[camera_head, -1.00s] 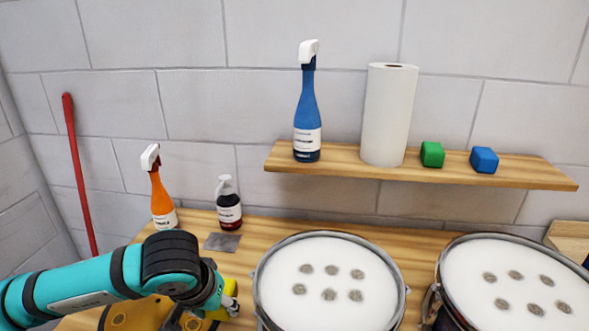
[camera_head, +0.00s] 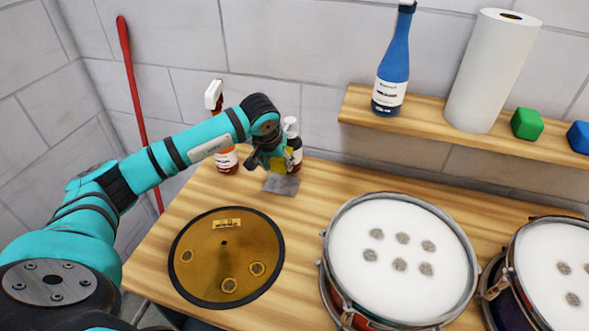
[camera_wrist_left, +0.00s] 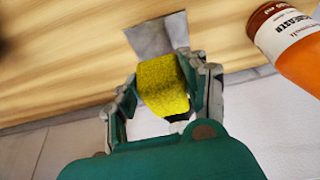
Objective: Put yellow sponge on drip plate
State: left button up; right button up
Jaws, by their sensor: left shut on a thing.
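My left gripper (camera_head: 275,162) is shut on the yellow sponge (camera_head: 284,161) and holds it above the bench, near the drip plate. The drip plate is a thin grey square (camera_head: 281,185) lying flat on the wooden bench. In the left wrist view the sponge (camera_wrist_left: 163,85) sits between the two fingers, and the grey plate (camera_wrist_left: 150,36) shows just beyond it, partly covered by the sponge. The sponge appears apart from the plate, though the exact height is hard to tell. My right gripper is out of view.
An orange spray bottle (camera_head: 227,160) and a dark bottle with a white top (camera_head: 295,150) stand close behind the plate. A round golden cymbal-like disc (camera_head: 226,256) lies in front. A white-topped drum (camera_head: 400,260) stands to the right, under a wall shelf (camera_head: 420,120).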

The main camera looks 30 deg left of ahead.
pick_arm(q)
jog(key=shift+w+a+f, duration=0.1)
jog(key=shift+w+a, duration=0.15)
jog(key=shift+a, duration=0.05)
jog(key=shift+f, duration=0.15)
jog(key=shift+d+f+b, duration=0.1)
jog(key=shift+f+b, duration=0.3)
jog(key=shift+f, duration=0.4)
notch_tip(320, 180, down, 4)
jog(key=shift+r+b, duration=0.1)
jog(key=shift+b, duration=1.15)
jog(key=shift+f, duration=0.45)
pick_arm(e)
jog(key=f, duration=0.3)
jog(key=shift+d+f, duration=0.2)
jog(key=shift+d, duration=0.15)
pick_arm(q)
jog(key=shift+f, duration=0.1)
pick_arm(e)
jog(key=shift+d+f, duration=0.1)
pick_arm(q)
jog(key=shift+f+b, duration=0.25)
jog(key=shift+b, duration=0.2)
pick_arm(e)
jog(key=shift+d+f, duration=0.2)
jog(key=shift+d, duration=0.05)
